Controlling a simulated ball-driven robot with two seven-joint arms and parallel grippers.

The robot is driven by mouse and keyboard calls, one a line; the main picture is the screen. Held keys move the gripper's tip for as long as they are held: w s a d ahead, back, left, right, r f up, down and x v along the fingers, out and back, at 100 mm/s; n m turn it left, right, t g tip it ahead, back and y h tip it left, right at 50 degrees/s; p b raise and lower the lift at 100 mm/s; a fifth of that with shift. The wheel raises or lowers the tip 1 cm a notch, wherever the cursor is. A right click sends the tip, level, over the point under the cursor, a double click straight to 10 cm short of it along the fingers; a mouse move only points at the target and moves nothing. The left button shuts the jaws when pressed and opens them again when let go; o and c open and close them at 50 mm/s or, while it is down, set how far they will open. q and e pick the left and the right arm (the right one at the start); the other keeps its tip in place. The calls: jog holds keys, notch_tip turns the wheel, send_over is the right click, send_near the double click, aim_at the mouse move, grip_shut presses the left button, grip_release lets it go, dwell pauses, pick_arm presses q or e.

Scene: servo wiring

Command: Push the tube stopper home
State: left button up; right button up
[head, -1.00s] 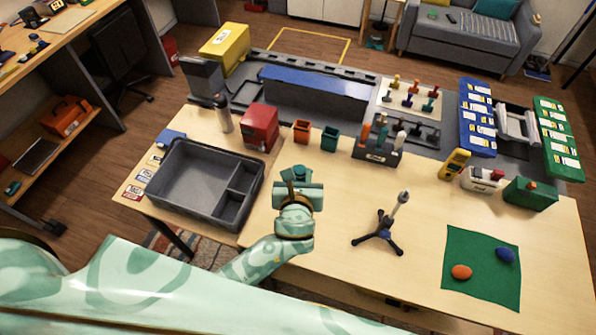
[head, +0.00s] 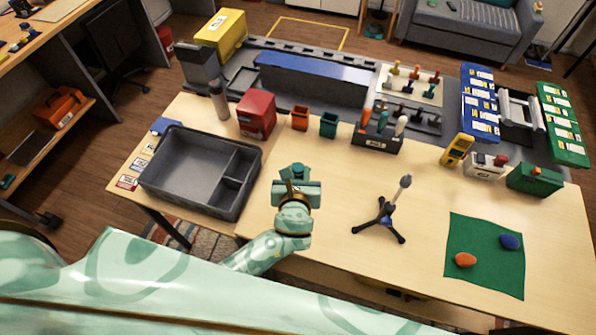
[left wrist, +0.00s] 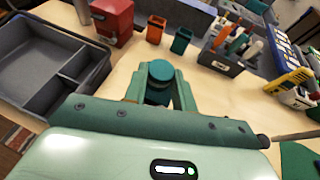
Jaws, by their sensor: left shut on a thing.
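My left gripper (head: 297,181) is over the middle of the table, its fingers pointing away from me. It is shut on a dark teal round-topped piece, which looks like the stopper (left wrist: 159,75), seen between the fingers in the left wrist view. I cannot tell the tube's opening. My right gripper is not in view.
A grey divided tray (head: 160,186) lies left of the gripper. Behind it are a red box (head: 256,114), an orange cup (head: 299,118), a teal cup (head: 328,125) and a tool holder (head: 376,142). A green mat (head: 480,275) lies at right. The table between gripper and tripod is clear.

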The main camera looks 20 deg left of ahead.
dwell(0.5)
pick_arm(q)
jog(key=shift+p, duration=0.6)
dwell(1.0)
jog(key=shift+f+b, duration=1)
jog(key=shift+f, duration=0.35)
dwell(0.5)
jog(key=o, duration=1.1)
